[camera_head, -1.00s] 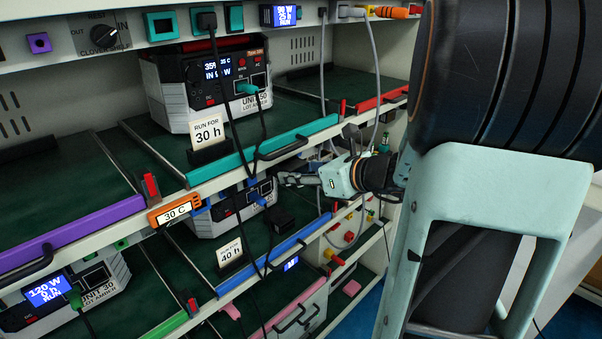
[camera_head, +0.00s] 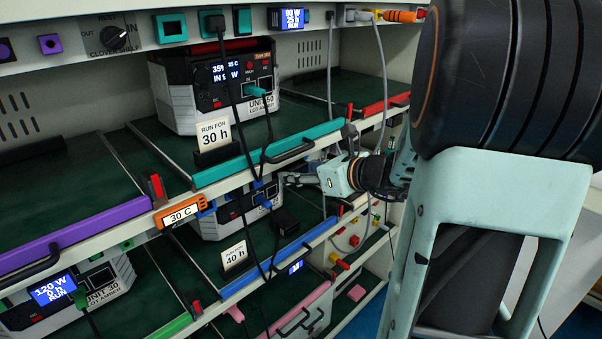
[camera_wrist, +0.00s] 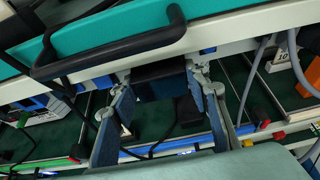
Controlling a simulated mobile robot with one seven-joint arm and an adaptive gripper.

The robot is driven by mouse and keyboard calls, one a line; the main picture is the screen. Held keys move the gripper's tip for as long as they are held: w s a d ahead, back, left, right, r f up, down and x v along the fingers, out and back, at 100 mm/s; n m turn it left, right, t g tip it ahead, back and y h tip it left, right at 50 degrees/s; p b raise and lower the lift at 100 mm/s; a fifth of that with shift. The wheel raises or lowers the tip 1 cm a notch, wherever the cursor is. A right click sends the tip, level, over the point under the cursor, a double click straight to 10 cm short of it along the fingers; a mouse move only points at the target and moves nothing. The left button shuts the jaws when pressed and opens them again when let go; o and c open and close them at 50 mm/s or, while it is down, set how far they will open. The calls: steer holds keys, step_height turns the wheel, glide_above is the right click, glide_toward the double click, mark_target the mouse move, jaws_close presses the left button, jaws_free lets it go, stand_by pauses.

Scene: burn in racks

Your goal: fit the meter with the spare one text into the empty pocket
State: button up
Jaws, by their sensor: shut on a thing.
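My gripper (camera_head: 300,180) is at the shelf front, just below the teal-edged shelf and right of a white and dark unit (camera_head: 238,210). In the wrist view its fingers (camera_wrist: 160,100) close on a dark block (camera_wrist: 160,82), held under the shelf's front rail. No face or text on the block is readable, so I cannot confirm that it is the spare meter. One lit meter (camera_head: 288,18) sits in the top rail. Another small blue display (camera_head: 296,267) sits in a lower rail. I cannot make out the empty pocket; the gripper and rail hide part of that area.
A teal bar (camera_head: 265,150) with a black handle (camera_head: 288,148) lies just above my gripper. Black cables (camera_head: 235,100) hang across the shelf fronts, and a grey cable (camera_head: 384,70) hangs nearby. Card stands (camera_head: 214,138) and a black box (camera_head: 286,221) occupy the shelves.

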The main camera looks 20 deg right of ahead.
steer(key=shift+w+a, duration=0.25)
steer(key=shift+w, duration=0.5)
steer(key=o, duration=1.6)
